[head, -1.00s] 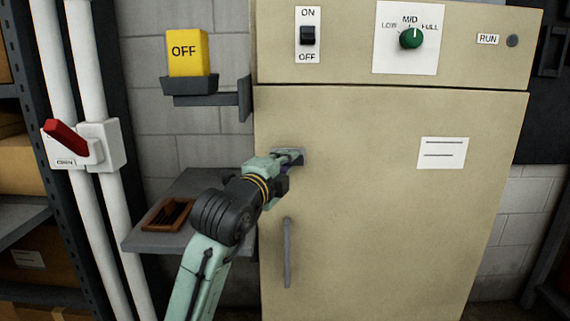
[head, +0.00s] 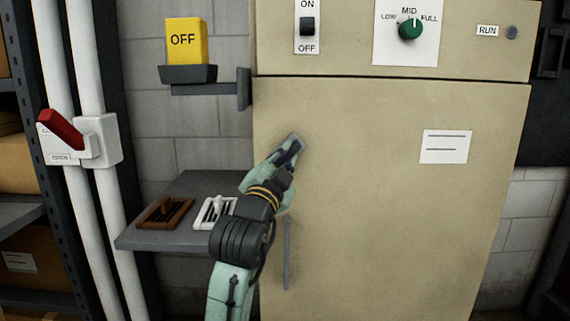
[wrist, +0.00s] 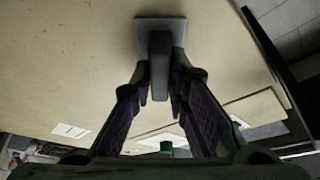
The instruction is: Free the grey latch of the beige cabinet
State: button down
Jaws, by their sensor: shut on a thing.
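The beige cabinet (head: 400,220) fills the middle and right of the head view, its door flush in the frame. The grey latch (wrist: 160,62) shows in the wrist view as a bar standing out from a grey plate on the door. My gripper (wrist: 160,88) has one finger on each side of this bar and is shut on it. In the head view my gripper (head: 291,150) is at the door's upper left, with a slanted grey piece of the latch (head: 299,141) just past the fingertips. The fingers hide most of the latch there.
A vertical grey door handle (head: 287,262) is below my gripper. A shelf (head: 150,240) at left bears a brown tray (head: 165,213) and a white tray (head: 211,212). A yellow OFF block (head: 186,42) sits on a bracket. A red lever (head: 62,130) is on white pipes.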

jog(key=n+y, duration=0.1)
jog(key=n, duration=0.2)
jog(key=n+t+y, duration=0.1)
jog(key=n, duration=0.2)
jog(key=shift+d+f+t, duration=0.1)
jog(key=shift+d+t, duration=0.1)
jog(key=shift+t, duration=0.1)
jog(key=n+y, duration=0.2)
jog(key=n, duration=0.1)
jog(key=n+y, duration=0.2)
jog(key=n, duration=0.2)
jog(key=shift+t+p, duration=0.35)
jog(key=shift+t, duration=0.05)
jog(key=shift+n, duration=0.3)
jog(key=c, duration=1.6)
grip_release()
jog(key=shift+o, duration=0.2)
jog(key=v, duration=0.7)
jog(key=shift+s, duration=0.2)
jog(key=shift+f, duration=0.1)
